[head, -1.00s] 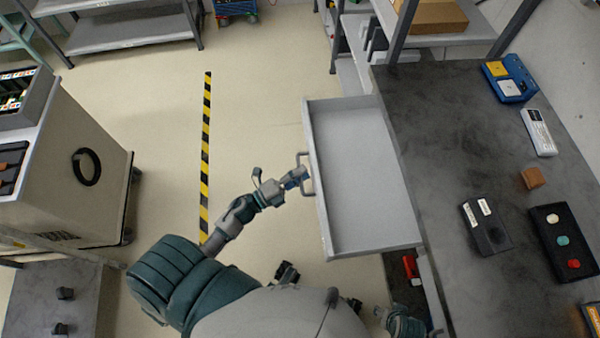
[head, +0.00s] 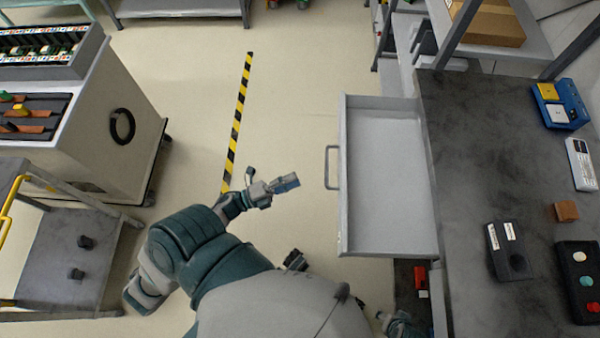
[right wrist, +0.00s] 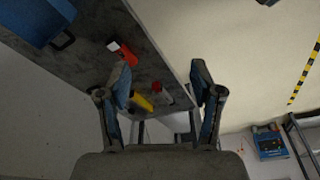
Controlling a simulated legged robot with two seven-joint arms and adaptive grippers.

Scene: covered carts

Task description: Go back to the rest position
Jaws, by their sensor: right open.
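My left gripper (head: 285,184) is in the head view, over the floor left of the open grey drawer. It is clear of the drawer's handle (head: 330,167), with a gap between them. Its blue fingers look close together, but I cannot tell if they are shut. The drawer (head: 388,185) stands pulled out from the dark-topped bench and looks empty. My right gripper (right wrist: 160,88) is open in the right wrist view, its two fingers well apart with nothing held between them. In the head view, only part of my right arm shows at the bottom edge.
The dark worktop (head: 470,200) at right holds a black box (head: 509,251), a brown block (head: 566,211) and a button box (head: 578,280). A covered cart (head: 130,110) and a low grey cart (head: 75,240) stand at left. Striped floor tape (head: 237,120) crosses clear floor between.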

